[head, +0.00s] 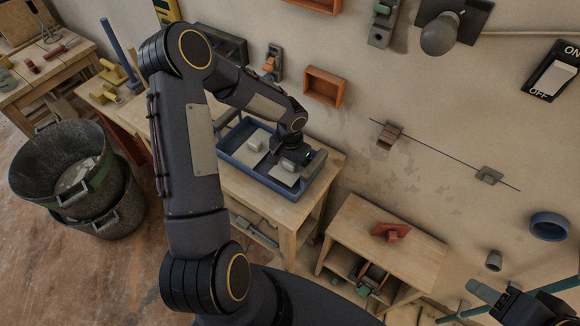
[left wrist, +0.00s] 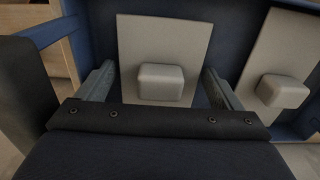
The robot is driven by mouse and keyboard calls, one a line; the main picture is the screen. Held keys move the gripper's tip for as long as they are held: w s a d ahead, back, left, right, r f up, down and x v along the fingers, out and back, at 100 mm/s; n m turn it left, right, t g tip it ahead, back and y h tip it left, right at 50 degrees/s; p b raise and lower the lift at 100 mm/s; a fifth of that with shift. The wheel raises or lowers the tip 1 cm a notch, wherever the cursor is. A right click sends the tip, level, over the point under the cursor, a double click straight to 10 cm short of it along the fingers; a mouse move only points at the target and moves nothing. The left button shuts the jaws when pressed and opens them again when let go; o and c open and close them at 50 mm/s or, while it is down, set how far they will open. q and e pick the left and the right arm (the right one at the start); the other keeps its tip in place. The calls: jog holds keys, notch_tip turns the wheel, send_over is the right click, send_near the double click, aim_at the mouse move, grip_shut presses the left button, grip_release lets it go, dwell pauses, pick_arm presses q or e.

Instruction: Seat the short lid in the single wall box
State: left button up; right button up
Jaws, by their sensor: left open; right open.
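Two pale grey lids with block knobs lie in a blue tray (head: 232,160): a left lid (head: 246,157) and a right lid (head: 284,176). I cannot tell which is shorter. My left gripper (head: 294,157) is over the right lid in the head view, partly hiding it. In the left wrist view, the open left fingers (left wrist: 158,84) stand either side of one lid's knob (left wrist: 160,80), apart from it; the other lid (left wrist: 296,60) is at right. An orange open box (head: 323,88) is on the wall behind the tray. My right gripper (head: 497,297) is open and empty at lower right.
The tray stands on a wooden table (head: 240,190). A second orange box (head: 318,5) is at the top edge. A low wooden shelf (head: 395,250) stands right, with a red item (head: 390,231) on it. Black buckets (head: 65,165) stand on the floor at left.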

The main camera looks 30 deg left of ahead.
pick_arm(q)
jog(key=shift+c, duration=0.5)
jog(key=c, duration=0.6)
notch_tip(320, 180, up, 10)
jog(key=shift+r+b, duration=0.1)
jog(key=shift+b, duration=0.55)
